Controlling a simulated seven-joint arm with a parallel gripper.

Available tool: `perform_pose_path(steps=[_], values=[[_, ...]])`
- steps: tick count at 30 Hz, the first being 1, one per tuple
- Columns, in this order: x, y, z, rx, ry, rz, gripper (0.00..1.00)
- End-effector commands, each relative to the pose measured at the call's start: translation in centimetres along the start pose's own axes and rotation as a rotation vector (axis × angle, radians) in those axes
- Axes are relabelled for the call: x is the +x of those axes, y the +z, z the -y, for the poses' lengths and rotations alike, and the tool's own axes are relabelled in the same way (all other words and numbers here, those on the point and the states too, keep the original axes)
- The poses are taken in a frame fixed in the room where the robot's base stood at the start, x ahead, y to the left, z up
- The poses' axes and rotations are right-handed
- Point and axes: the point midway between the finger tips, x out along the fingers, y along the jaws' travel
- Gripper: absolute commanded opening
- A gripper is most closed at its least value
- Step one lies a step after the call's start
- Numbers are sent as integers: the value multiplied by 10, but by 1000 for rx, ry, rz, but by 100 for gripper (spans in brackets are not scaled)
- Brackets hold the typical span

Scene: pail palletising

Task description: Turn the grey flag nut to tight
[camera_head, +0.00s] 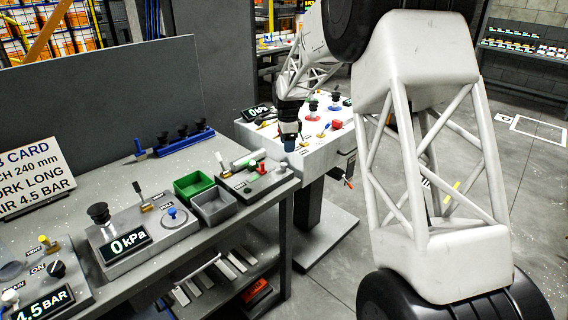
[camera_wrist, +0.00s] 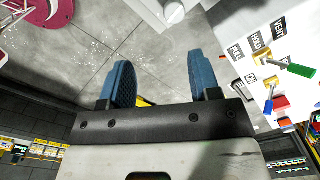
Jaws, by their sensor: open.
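My gripper (camera_head: 289,144) hangs from the arm at the near left edge of the white panel table. In the wrist view my gripper (camera_wrist: 165,85) has its two blue fingers apart, with nothing between them; floor shows beyond. I cannot clearly make out a grey flag nut in either view.
The white panel table (camera_head: 270,134) bears knobs and levers; a panel labelled PULL, HOLD and VENT (camera_wrist: 262,40) shows at right in the wrist view. On the grey bench stand a green bin (camera_head: 193,185), a grey bin (camera_head: 214,206) and a 0 kPa unit (camera_head: 125,243).

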Motion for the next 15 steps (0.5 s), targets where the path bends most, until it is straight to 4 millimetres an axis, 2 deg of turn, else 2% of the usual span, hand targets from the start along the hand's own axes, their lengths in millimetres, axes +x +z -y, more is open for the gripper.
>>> perform_pose_path(steps=[1, 6, 15], values=[[8, 3, 7, 16, 4, 0, 57], [20, 8, 20, 52, 9, 0, 57], [22, 8, 23, 61, 9, 0, 57]])
